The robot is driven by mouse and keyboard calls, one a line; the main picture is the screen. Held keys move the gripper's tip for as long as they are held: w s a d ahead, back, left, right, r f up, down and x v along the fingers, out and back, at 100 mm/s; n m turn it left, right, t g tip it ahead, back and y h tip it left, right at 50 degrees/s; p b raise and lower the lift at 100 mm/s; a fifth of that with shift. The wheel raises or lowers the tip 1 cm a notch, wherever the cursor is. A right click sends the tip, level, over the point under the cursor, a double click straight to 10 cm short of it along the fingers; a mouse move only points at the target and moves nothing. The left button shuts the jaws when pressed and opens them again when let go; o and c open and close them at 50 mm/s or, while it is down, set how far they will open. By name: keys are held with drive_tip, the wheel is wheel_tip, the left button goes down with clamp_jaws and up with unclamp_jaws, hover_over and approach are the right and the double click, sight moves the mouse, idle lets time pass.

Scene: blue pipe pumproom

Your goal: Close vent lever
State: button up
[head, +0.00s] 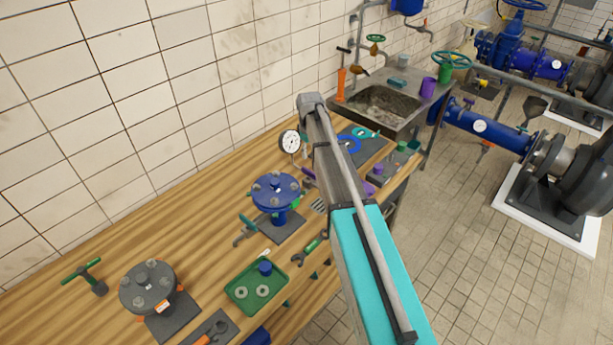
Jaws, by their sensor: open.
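I cannot tell for certain which part is the vent lever. A small purple handle (309,174) shows on the bench below a white dial gauge (289,142), partly covered by my arm. A teal-handled part (247,221) lies left of a blue flanged fitting (277,190), which stands on a dark plate. Whether either handle is open or closed is too small to tell. My arm, with a grey link and a teal cover, crosses the middle of the head view. My gripper does not show.
The wooden bench (185,220) runs along the tiled wall. It also holds a grey flanged fitting (150,287), a green tray (257,287) and a green-handled wrench (305,252). A sink (385,103) stands beyond. Blue pipes and pumps stand right; the tiled floor (465,220) between is clear.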

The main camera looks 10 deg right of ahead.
sight(309, 170)
drive_tip(key=shift+f+b, duration=4.65)
drive_tip(key=shift+f, duration=0.25)
